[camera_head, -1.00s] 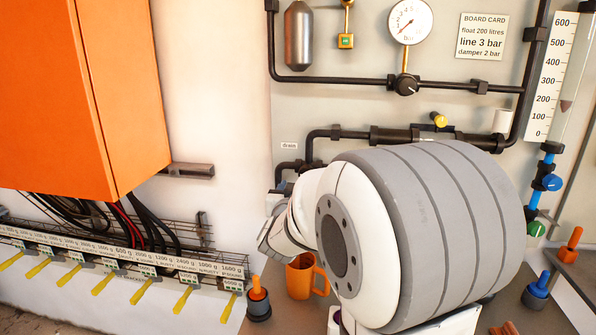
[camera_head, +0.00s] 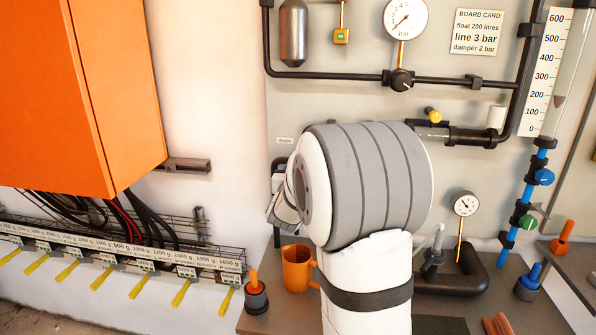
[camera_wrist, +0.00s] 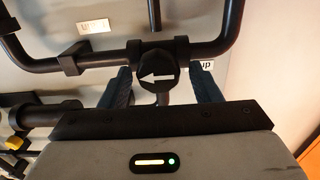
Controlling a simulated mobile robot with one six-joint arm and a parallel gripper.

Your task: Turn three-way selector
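The selector (camera_wrist: 158,77) shows in the wrist view as a dark round knob with a white arrow pointing left in that picture. It sits on a black pipe junction. My gripper (camera_wrist: 161,88) is open, with one blue finger on each side of the knob. Gaps show between the fingers and the knob; I cannot tell how deep the fingers reach. In the head view my thick arm link hides both the gripper and the selector.
Black pipes (camera_head: 335,74) run along the wall. A black knob (camera_head: 402,80) sits below a pressure gauge (camera_head: 405,17). A board card (camera_head: 478,33) hangs beside it. An orange mug (camera_head: 296,268) stands on the bench near my arm. An orange cabinet (camera_head: 80,95) is at left.

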